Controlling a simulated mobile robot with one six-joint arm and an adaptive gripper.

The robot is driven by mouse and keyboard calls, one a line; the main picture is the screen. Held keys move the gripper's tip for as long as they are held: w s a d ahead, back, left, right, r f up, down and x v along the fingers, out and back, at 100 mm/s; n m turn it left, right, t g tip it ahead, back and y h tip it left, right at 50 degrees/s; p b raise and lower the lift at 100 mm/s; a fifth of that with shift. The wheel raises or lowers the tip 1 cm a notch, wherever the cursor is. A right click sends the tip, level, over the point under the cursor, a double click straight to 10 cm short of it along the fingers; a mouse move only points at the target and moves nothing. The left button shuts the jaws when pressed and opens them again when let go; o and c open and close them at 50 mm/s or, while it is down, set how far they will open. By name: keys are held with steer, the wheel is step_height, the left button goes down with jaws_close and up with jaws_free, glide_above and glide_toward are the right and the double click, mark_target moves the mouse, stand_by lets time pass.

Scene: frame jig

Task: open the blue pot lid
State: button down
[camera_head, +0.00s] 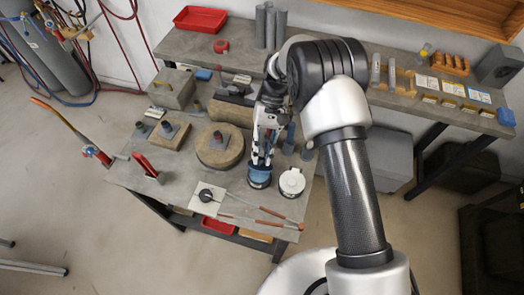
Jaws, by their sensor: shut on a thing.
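The blue pot (260,182) stands on the grey workbench (185,193), near its right side, with its blue upper part under my gripper. My gripper (260,161) points down from above and is shut on the pot's lid. The fingers cover the middle of the lid, so its knob and the exact grip are hidden. I cannot tell whether the lid is seated on the pot or raised from it.
A white lidded pot (291,182) stands close on the right. A square plate with a black knob (206,195) and thin rods (262,219) lie in front. A round wooden block (219,147) is on the left. A red clamp (145,165) stands at the left edge.

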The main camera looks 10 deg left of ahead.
steer(key=c, duration=1.4)
jaws_free()
steer(key=v, duration=1.2)
